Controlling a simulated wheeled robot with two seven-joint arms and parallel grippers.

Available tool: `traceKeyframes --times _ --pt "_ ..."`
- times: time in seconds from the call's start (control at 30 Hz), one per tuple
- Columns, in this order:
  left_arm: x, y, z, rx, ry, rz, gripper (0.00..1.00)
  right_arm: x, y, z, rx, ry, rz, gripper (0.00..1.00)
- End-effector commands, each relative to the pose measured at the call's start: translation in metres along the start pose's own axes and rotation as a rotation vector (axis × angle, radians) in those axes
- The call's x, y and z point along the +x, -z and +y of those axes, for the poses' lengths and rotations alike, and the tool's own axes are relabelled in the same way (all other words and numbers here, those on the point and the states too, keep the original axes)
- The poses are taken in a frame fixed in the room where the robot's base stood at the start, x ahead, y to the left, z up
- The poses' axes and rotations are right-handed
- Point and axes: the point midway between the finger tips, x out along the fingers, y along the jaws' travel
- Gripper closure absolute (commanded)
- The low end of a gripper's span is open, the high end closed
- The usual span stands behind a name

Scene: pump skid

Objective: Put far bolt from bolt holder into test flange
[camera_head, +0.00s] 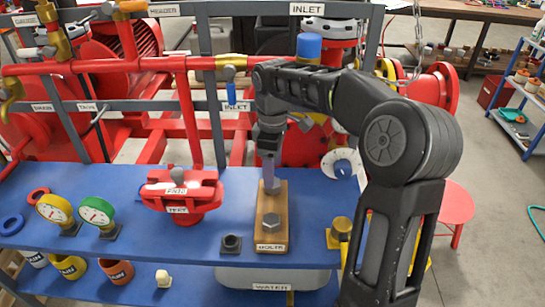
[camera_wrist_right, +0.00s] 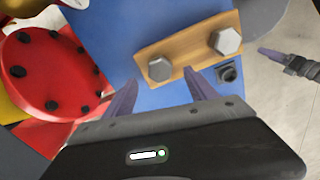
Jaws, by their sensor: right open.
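The wooden bolt holder (camera_head: 262,232), labelled BOLTS, lies on the blue table and also shows in the right wrist view (camera_wrist_right: 193,52). Its far bolt (camera_wrist_right: 160,68) has a grey hex head, as does its near bolt (camera_head: 272,222). My right gripper (camera_head: 268,182) is open and points down at the far bolt. In the wrist view its purple fingertips lie on either side of that bolt, apart from it. The red test flange (camera_head: 178,192) stands left of the holder. My left gripper (camera_wrist_right: 270,52) shows at the right edge of the wrist view, its opening unclear.
A dark square fitting (camera_head: 231,243) sits left of the near bolt. Yellow (camera_head: 55,209) and green (camera_head: 97,212) gauges stand further left. A white dial (camera_head: 341,164) and a brass part (camera_head: 341,229) are to the right. Red pipework (camera_head: 130,65) rises behind the table.

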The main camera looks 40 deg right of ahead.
Motion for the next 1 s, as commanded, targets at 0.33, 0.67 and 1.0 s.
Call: traceKeyframes --times 0.33,0.67,1.0 --pt "-0.002 0.0 0.001 0.0 0.0 0.0 0.0 0.039 -0.001 0.0 0.0 0.001 -0.001 0.34" --pt "-0.002 0.0 0.001 0.0 0.0 0.0 0.0 0.04 0.0 0.0 0.0 -0.001 0.0 0.38" --pt "-0.002 0.0 0.001 0.0 0.0 0.0 0.0 0.04 0.0 0.0 0.0 0.0 0.0 0.65"
